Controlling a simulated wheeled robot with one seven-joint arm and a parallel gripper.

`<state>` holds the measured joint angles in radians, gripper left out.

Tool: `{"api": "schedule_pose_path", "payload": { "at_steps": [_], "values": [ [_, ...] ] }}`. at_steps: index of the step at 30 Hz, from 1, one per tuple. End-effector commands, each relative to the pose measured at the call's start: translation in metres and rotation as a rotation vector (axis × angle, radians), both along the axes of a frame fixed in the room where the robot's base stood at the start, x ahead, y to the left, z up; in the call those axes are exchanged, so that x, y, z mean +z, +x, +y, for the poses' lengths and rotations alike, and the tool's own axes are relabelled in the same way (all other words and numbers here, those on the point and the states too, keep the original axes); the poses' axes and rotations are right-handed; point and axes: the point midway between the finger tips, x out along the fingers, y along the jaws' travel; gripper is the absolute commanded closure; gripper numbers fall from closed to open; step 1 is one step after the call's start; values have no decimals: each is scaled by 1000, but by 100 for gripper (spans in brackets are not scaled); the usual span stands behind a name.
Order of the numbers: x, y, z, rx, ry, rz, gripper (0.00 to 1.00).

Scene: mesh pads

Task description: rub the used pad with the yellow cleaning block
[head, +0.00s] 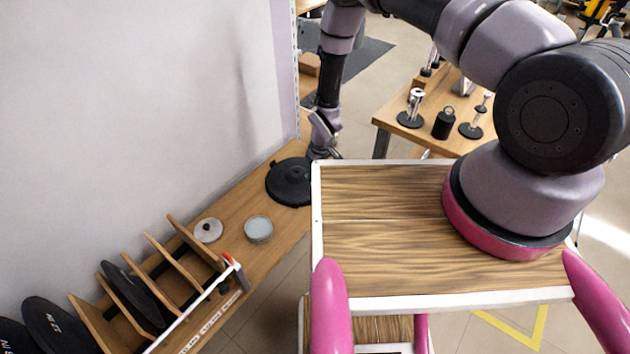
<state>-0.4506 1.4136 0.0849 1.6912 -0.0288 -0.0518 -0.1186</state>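My arm reaches down past the far left corner of my top deck. My gripper (322,150) is low over the wooden bench, at the right edge of a large black round disc (287,184). Its fingertips are too small and partly hidden to show whether they are open or shut, or hold anything. No yellow cleaning block can be made out. I cannot tell which pad is the used one.
A grey disc with a knob (208,230) and a round pale-topped tin (258,229) lie on the bench (240,200) between rack and black disc. More dark discs (52,326) stand at lower left. A wall bounds the left. Another table (400,122) holds metal weights behind.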

Motion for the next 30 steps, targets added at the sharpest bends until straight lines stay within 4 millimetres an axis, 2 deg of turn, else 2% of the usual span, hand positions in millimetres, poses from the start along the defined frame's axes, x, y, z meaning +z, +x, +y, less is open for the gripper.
{"api": "schedule_pose_path", "payload": {
  "at_steps": [7,21,30],
  "values": [
    [-10,2,2,1,-1,1,100],
    [-60,9,12,1,-10,16,100],
    [-71,11,14,3,-13,20,100]
  ]
}}
